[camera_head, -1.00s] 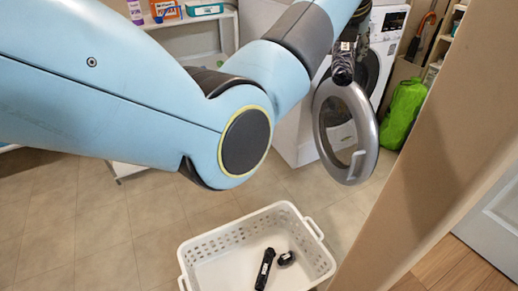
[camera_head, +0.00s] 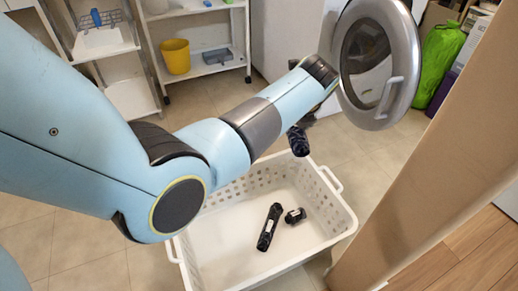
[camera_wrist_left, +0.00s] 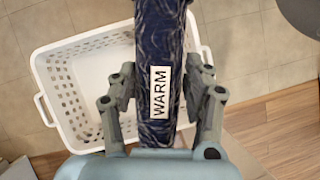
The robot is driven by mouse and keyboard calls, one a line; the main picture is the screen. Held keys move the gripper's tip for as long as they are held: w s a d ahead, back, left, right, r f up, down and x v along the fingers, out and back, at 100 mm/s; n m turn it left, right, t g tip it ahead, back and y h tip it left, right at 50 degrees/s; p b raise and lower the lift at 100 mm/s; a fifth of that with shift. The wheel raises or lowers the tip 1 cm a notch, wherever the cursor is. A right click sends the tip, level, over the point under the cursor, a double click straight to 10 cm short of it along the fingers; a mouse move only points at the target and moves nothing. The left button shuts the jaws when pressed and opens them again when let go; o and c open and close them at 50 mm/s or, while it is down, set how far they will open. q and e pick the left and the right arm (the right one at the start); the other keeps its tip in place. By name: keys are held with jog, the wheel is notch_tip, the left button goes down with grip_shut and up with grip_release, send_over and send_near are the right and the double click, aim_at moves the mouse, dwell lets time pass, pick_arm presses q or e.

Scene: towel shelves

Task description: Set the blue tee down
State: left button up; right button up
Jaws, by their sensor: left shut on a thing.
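The blue tee is a dark navy patterned roll (camera_wrist_left: 160,30) with a white label reading WARM in the left wrist view. My left gripper (camera_wrist_left: 160,70) is shut on it, with one finger on each side. In the head view the tee (camera_head: 299,141) hangs at the end of my left arm, above the far rim of the white basket (camera_head: 345,213). The gripper is mostly hidden there by my own wrist. The basket also shows behind the tee in the left wrist view (camera_wrist_left: 85,43). My right gripper is not in view.
Two black rolled items, one long (camera_head: 269,227) and one short (camera_head: 295,216), lie in the basket; its left part is bare. The open washer door (camera_head: 402,85) stands close to my left wrist. A tan panel edge (camera_head: 425,170) is at right.

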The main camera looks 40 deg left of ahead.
pick_arm(q)
jog(key=s+a+f+n+g+b, duration=0.15)
jog(key=s+f+b, duration=0.3)
jog(key=f, duration=0.55)
jog(key=s+a+f+b, duration=0.2)
jog(key=s+f+b, duration=0.25)
jog(key=f, duration=0.65)
jog(key=n+b, duration=0.2)
jog(key=b, duration=0.8)
send_over(242, 243)
notch_tip(242, 243, down, 18)
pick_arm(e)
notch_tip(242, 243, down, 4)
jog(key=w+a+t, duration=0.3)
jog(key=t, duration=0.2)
pick_arm(q)
jog(key=shift+g, duration=0.45)
notch_tip(242, 243, down, 5)
jog(key=b, duration=0.3)
jog(key=shift+w, duration=0.1)
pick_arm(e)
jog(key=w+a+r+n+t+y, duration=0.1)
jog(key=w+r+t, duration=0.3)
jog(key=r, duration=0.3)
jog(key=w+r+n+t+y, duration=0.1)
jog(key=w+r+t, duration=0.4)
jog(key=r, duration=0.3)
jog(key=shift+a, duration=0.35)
